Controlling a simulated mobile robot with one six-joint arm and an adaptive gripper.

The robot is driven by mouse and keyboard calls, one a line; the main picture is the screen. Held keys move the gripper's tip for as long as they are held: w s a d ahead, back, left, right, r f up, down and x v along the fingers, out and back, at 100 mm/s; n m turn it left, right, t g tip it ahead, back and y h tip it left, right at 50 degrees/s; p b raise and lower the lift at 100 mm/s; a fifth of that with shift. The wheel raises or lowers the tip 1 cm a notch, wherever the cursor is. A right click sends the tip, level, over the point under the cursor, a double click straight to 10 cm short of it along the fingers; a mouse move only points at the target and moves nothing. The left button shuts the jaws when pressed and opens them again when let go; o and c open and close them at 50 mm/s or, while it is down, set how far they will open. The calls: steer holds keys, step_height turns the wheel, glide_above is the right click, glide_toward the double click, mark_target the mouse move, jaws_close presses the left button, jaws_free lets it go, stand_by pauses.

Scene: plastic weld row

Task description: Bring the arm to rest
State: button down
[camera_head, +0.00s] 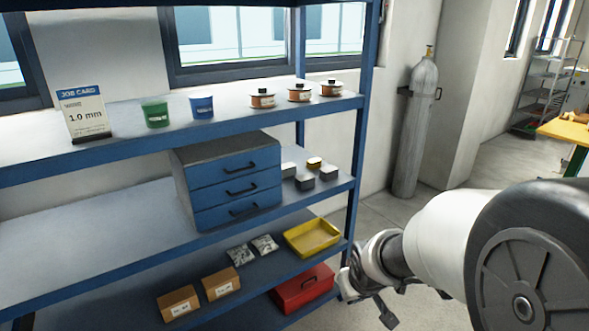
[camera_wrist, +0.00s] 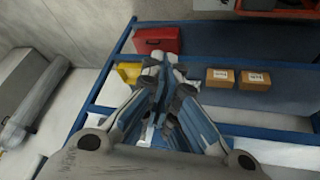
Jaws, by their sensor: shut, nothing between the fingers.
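My gripper (camera_wrist: 173,65) is shut and empty in the wrist view, its fingers together in front of the blue shelf unit. In the head view my arm reaches in from the right, and the wrist and part of my gripper (camera_head: 383,316) show low beside the right end of the shelf unit (camera_head: 330,187). The fingertips are hard to make out there. I cannot tell how far my gripper is from the shelf edge, and no contact shows.
The shelves carry a blue drawer cabinet (camera_head: 232,183), a yellow tray (camera_head: 313,251), a red box (camera_head: 303,288), cardboard boxes (camera_head: 178,304), spools (camera_head: 263,97), cups (camera_head: 202,106) and a job card (camera_head: 83,113). A gas cylinder (camera_head: 414,130) stands against the wall. Floor (camera_head: 375,215) is clear right of the shelves.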

steer(key=s+r+m, duration=0.1)
steer(key=s+r, duration=0.3)
steer(key=s, duration=0.4)
steer(key=s+r, duration=0.4)
steer(key=s, duration=0.4)
steer(key=s+d+r+m+g, duration=0.1)
steer(key=s+r, duration=0.3)
steer(key=s, duration=0.5)
steer(key=shift+m, duration=0.3)
steer(key=shift+r, duration=0.1)
